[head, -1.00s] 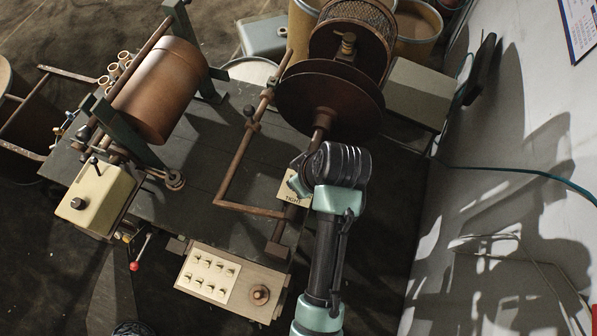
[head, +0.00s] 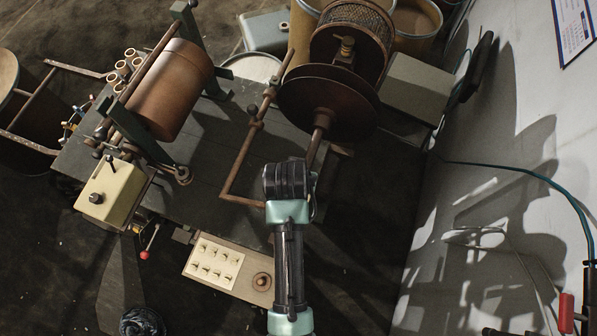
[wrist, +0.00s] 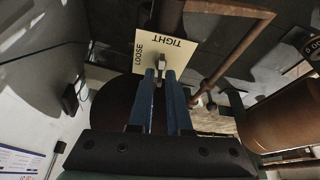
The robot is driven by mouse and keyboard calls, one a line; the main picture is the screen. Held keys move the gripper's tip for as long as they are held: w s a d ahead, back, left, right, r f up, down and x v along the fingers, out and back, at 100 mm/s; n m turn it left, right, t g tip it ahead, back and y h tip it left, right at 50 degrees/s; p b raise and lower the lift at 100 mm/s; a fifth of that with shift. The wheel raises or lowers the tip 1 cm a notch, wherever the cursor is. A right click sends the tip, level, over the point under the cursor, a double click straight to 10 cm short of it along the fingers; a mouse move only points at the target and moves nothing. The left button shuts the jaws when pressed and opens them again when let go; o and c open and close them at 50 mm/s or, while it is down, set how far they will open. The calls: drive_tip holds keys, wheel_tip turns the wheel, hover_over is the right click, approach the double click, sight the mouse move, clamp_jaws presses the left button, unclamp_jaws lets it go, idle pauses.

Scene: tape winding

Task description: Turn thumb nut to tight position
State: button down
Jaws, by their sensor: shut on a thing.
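The thumb nut (wrist: 162,63) is a small pale metal piece in front of a cream label plate (wrist: 150,48) in the wrist view. The plate reads LOOSE on its left and TIGHT along its upper right. My gripper (wrist: 161,76) has two blue fingers, and their tips are closed around the nut. The fingers hide part of the nut, and I cannot tell which word it points to. In the head view my dark wrist (head: 288,181) covers the nut, the plate and the fingertips.
A rusty bent rod (head: 232,178) runs just left of my wrist. A large brown disc (head: 330,105) stands on a shaft beyond it. The copper drum (head: 170,90) and switch panel (head: 215,262) are to the left. A white wall is at the right.

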drive_tip(key=shift+m+h, duration=0.3)
drive_tip(key=shift+m, duration=0.4)
drive_tip(key=c, duration=0.9)
unclamp_jaws()
drive_tip(key=b+v, duration=0.2)
drive_tip(key=v, duration=1.1)
drive_tip(key=shift+w, duration=0.2)
